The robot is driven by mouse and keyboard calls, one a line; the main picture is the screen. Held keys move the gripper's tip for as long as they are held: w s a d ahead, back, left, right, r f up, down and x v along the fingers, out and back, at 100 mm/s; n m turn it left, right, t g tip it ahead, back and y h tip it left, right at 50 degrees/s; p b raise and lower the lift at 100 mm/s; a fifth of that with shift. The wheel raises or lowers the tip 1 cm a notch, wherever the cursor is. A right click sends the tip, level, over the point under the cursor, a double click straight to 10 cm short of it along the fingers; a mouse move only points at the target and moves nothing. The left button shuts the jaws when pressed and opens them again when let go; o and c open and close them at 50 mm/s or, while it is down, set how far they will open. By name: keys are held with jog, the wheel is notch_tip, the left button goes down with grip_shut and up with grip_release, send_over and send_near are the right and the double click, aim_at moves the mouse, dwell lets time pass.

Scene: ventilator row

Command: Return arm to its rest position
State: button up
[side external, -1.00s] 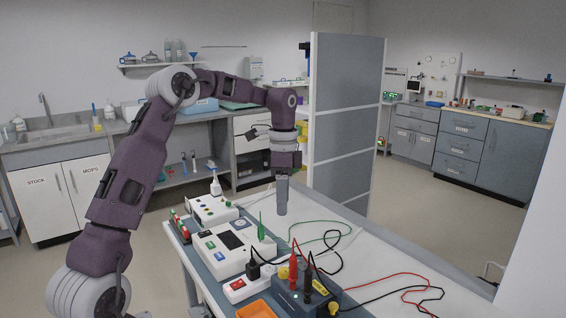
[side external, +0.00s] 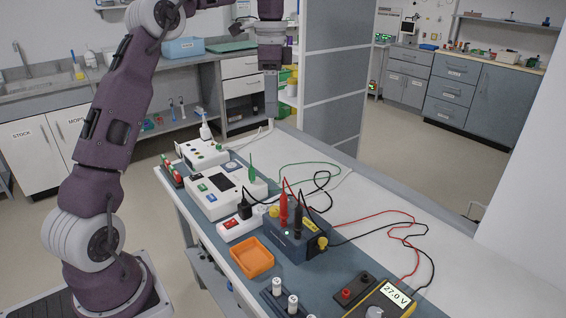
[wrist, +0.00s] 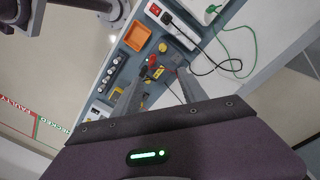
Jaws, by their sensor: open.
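My gripper (side external: 271,95) hangs fingers-down above the far end of the workbench in the side view, clear of the devices. Its fingers look empty. In the wrist view the two fingers of my gripper (wrist: 156,92) stand apart with nothing held between them; the bench lies well below. My purple arm reaches up and over from the left, and its upper part is cut off by the top of the side view.
A white device with a screen (side external: 222,196), a smaller white box (side external: 205,153), a blue box with red and black probes (side external: 298,243), an orange tray (side external: 251,258) and a meter reading 27.0 V (side external: 388,302) stand on the bench. Cables cross its right side. A grey partition (side external: 335,90) stands behind.

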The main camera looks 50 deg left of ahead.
jog(key=s+d+r+n+t+y, duration=0.25)
jog(key=s+d+r, duration=0.25)
jog(key=s+d, duration=0.8)
jog(key=s+d+f+n+t+h, duration=0.1)
jog(key=s+d+f+n, duration=0.1)
jog(key=s+f, duration=0.2)
jog(key=s+d+f+n+t+h, duration=0.1)
jog(key=s+d+f+n+t, duration=0.1)
jog(key=s, duration=0.9)
jog(key=shift+d+f+n, duration=0.35)
jog(key=shift+f+n, duration=0.4)
jog(key=shift+f, duration=0.1)
jog(key=shift+t, duration=0.25)
